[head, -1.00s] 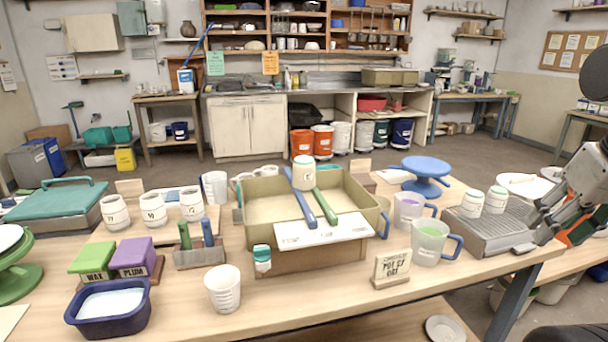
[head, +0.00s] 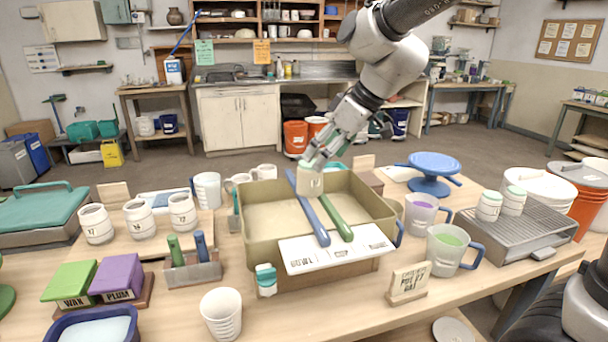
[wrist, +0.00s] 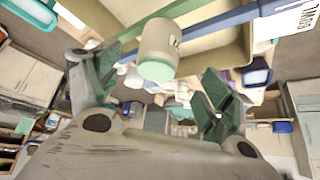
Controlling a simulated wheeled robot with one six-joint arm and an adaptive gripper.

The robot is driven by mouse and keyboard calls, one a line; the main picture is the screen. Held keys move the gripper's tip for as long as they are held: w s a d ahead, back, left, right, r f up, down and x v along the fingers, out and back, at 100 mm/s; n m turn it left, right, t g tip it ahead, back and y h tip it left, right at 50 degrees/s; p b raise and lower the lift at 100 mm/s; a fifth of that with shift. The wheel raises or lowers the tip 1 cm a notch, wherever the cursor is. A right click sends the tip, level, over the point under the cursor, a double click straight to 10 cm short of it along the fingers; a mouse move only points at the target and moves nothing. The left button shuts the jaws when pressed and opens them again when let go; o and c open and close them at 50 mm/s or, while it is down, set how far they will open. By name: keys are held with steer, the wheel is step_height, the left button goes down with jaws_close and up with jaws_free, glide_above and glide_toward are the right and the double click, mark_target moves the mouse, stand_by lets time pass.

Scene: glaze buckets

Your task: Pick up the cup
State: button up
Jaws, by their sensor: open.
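A small whitish cup (head: 310,183) with a dark mark stands over the far part of the tan basin (head: 375,193), where the blue stick (head: 310,212) and the green stick (head: 336,218) lie. My gripper (head: 317,158) is open just above and at the cup's top, partly hiding it. In the wrist view the cup (wrist: 160,42) shows between the two spread green-padded fingers (wrist: 158,80), its mint-green end toward the camera. I cannot tell whether either finger touches it.
Three white labelled jars (head: 138,219) stand on a board at left. Pitchers with purple glaze (head: 421,212) and green glaze (head: 449,248) stand right of the basin. A white cup (head: 222,313) is at the front. White mugs (head: 263,172) stand behind the basin.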

mark_target(310, 174)
steer(key=shift+n, duration=0.3)
steer(key=x, duration=0.8)
steer(key=shift+w+d, duration=0.1)
steer(key=shift+d, duration=0.05)
steer(key=shift+c, duration=0.3)
steer(key=c, duration=1.2)
